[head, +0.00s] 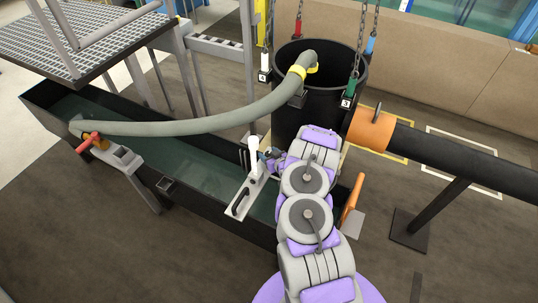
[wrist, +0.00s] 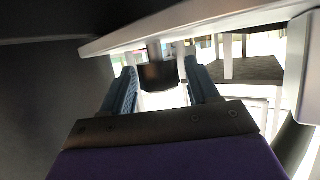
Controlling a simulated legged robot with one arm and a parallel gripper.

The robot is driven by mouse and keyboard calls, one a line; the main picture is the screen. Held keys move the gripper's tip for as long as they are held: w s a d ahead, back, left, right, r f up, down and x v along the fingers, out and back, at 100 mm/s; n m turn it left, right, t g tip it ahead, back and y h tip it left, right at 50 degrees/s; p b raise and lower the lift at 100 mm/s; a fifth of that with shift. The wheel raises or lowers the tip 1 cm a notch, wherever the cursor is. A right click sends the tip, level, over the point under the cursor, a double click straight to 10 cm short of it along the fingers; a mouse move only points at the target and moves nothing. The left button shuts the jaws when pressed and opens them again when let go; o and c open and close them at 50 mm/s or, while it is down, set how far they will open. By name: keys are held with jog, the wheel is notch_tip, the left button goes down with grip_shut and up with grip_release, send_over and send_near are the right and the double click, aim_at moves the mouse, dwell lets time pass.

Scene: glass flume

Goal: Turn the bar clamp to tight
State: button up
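My gripper (head: 267,158) is over the flume, just right of an upright white lever (head: 253,153) on a slotted grey plate (head: 241,197). The plate lies across the flume. This may be the bar clamp; no label shows. In the wrist view my gripper (wrist: 160,84) has its two blue-grey fingers apart. A dark block (wrist: 158,74) shows between or just beyond them, under a pale beam (wrist: 190,27). I cannot tell whether the fingers touch it. A red-handled orange fitting (head: 93,141) sits at the flume's left end, away from my gripper.
The long flume (head: 190,170) holds greenish water. A grey hose (head: 200,125) arches from its left end to a black drum (head: 322,90) hung on chains. An orange-handled tool (head: 353,197) stands right of my arm. A black pipe (head: 450,155) extends rightward. Floor at front left is clear.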

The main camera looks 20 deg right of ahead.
jog(key=c, duration=0.8)
jog(key=shift+s+d+r+n+y+p, duration=0.1)
jog(key=shift+n+y+p, duration=0.3)
jog(key=shift+p, duration=0.3)
jog(key=shift+n+y+p, duration=0.3)
jog(key=shift+y+p, duration=0.05)
jog(key=shift+y, duration=0.05)
jog(key=n+y+p, duration=0.2)
jog(key=shift+g+y, duration=0.4)
jog(key=shift+n+g+y, duration=0.5)
jog(key=shift+n+y, duration=0.3)
jog(key=shift+n, duration=0.5)
jog(key=shift+g+y+b, duration=0.3)
jog(key=shift+y, duration=0.2)
